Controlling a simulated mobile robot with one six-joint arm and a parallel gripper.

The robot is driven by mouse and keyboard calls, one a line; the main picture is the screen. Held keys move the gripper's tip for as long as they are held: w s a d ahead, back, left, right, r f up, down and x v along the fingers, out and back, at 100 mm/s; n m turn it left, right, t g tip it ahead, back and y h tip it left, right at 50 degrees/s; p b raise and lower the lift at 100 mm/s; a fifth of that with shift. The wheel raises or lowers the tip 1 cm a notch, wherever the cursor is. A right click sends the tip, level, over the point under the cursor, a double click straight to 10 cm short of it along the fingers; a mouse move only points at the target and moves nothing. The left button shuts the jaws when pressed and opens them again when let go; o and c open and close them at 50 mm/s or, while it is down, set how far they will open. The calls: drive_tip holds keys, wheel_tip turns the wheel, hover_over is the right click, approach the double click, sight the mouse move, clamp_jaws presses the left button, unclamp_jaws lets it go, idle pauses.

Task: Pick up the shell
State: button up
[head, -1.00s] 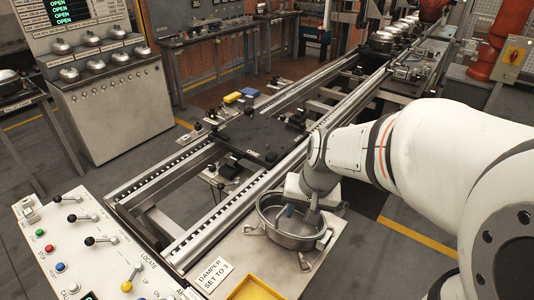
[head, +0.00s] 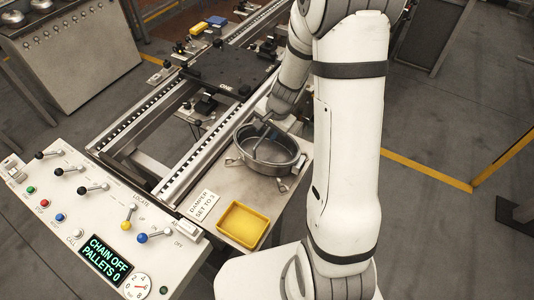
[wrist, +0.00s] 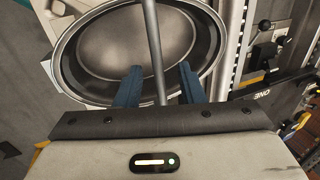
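The shell (head: 272,170) is a round, open grey metal pan on a grey plate beside the conveyor rail, with small clamp-like brackets around it. My gripper (head: 262,132) reaches down at the shell's far side. In the wrist view, the shell (wrist: 105,45) fills the upper middle. My gripper's two blue fingers (wrist: 160,70) are apart, over the shell's near rim. A thin grey bar (wrist: 153,40) runs between the fingers and across the shell, touching neither finger visibly. I cannot tell how deep the fingertips reach.
A yellow tray (head: 221,224) and a damper sign (head: 203,204) are in front of the shell. A lever panel (head: 100,215) stands at left, its display reading "CHAIN OFF PALLETS 0". Conveyor rails (head: 215,145) run behind the shell. Open floor lies at right.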

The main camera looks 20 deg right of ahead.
drive_tip(key=x, duration=0.3)
drive_tip(key=shift+f, duration=0.1)
clamp_jaws()
idle(1.3)
drive_tip(key=shift+w, duration=0.1)
